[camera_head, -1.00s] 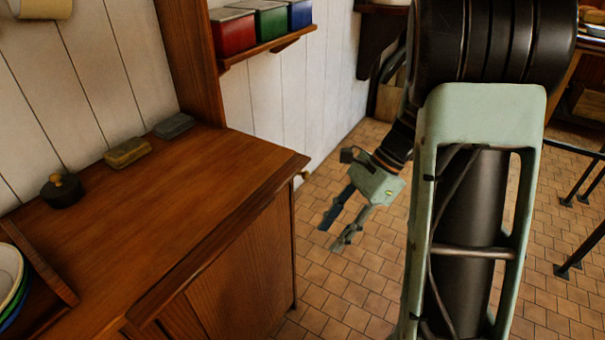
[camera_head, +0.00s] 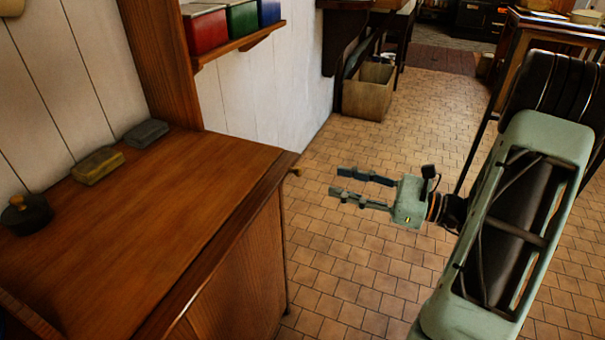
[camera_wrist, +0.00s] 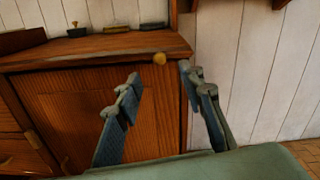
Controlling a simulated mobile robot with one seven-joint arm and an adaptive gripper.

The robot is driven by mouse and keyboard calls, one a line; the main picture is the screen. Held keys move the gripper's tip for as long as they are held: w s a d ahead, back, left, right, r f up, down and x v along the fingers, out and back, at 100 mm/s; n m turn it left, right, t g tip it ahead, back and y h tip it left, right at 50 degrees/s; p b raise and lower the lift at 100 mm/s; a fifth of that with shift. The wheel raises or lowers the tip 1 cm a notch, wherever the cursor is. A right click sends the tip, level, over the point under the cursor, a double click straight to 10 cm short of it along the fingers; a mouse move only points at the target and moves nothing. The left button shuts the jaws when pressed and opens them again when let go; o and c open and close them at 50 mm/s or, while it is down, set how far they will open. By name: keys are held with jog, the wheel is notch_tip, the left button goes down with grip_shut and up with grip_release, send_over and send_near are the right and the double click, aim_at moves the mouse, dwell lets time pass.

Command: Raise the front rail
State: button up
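A wooden counter (camera_head: 150,205) stands at the left in the head view. A wooden strip (camera_head: 222,240) runs along its front edge, level with the top; I cannot tell for sure whether it is the front rail.
A dark lidded pot (camera_head: 27,214), a yellowish block (camera_head: 97,166) and a grey block (camera_head: 146,133) lie along the counter's back. A shelf (camera_head: 240,45) holds red, green and blue tins. A wooden bin (camera_head: 369,92) stands farther off. The tiled floor (camera_head: 350,250) around my gripper is clear.

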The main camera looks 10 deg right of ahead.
aim_at(302, 173)
jog(key=b+x, duration=0.1)
jog(key=x, duration=0.8)
jog(key=shift+w+a, duration=0.2)
jog(key=shift+a, duration=0.15)
grip_shut()
